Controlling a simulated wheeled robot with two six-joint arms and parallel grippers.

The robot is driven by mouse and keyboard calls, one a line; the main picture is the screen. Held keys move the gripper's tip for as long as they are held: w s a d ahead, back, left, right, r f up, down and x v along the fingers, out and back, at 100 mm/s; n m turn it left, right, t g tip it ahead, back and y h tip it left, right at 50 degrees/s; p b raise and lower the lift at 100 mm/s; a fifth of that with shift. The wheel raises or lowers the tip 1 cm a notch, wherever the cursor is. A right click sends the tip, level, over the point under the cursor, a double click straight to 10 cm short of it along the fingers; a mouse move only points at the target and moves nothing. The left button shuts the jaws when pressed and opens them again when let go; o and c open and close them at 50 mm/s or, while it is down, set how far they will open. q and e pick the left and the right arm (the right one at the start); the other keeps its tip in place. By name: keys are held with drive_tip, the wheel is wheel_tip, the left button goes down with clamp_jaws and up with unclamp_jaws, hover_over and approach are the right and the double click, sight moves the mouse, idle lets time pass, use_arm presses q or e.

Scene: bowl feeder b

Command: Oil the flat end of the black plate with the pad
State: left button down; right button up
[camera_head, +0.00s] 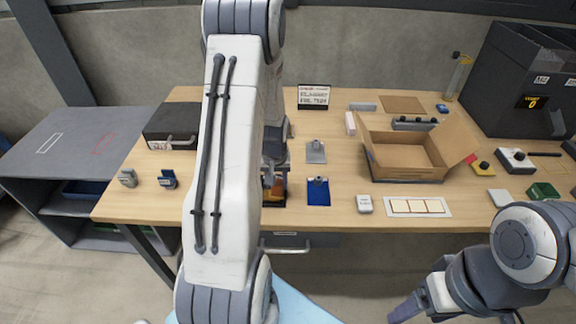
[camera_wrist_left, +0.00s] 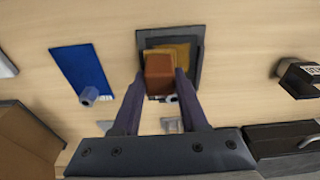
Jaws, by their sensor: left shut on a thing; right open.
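My left gripper (camera_wrist_left: 160,98) is shut on a reddish-brown block (camera_wrist_left: 159,72), held over a yellow-orange square (camera_wrist_left: 183,52). That square lies on a dark, nearly black plate (camera_wrist_left: 197,40) on the table; I cannot tell whether the block touches it. In the head view my left arm hides most of this spot; part of the yellow-orange and dark pieces (camera_head: 274,192) shows beside it. I cannot tell for certain which piece is the pad. My right gripper (camera_head: 405,309) is open and empty at the bottom, off the table's front edge, partly cut off.
A blue plate with a grey knob (camera_head: 318,193) lies just right, and a grey plate (camera_head: 315,153) behind it. An open cardboard box (camera_head: 405,155) stands further right. A black box (camera_head: 172,122) and two small holders (camera_head: 168,180) stand left. Bare table lies between.

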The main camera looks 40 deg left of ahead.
use_arm(q)
drive_tip(key=shift+w+d, duration=0.25)
drive_tip(key=shift+d, duration=0.25)
drive_tip(key=shift+w+d+r+p, duration=0.25)
drive_tip(key=shift+r+p, duration=0.15)
drive_tip(key=shift+r, duration=0.15)
drive_tip(key=shift+s+p, duration=0.1)
drive_tip(key=shift+p, duration=0.25)
drive_tip(key=shift+r, duration=0.2)
drive_tip(key=shift+r+p, duration=0.85)
drive_tip(key=shift+p, duration=0.05)
drive_tip(key=shift+a+r+p, duration=0.15)
drive_tip(key=shift+r+p, duration=0.45)
drive_tip(key=shift+r, duration=0.1)
drive_tip(key=shift+r+p, duration=0.75)
drive_tip(key=shift+r, duration=0.2)
drive_tip(key=shift+r, duration=0.15)
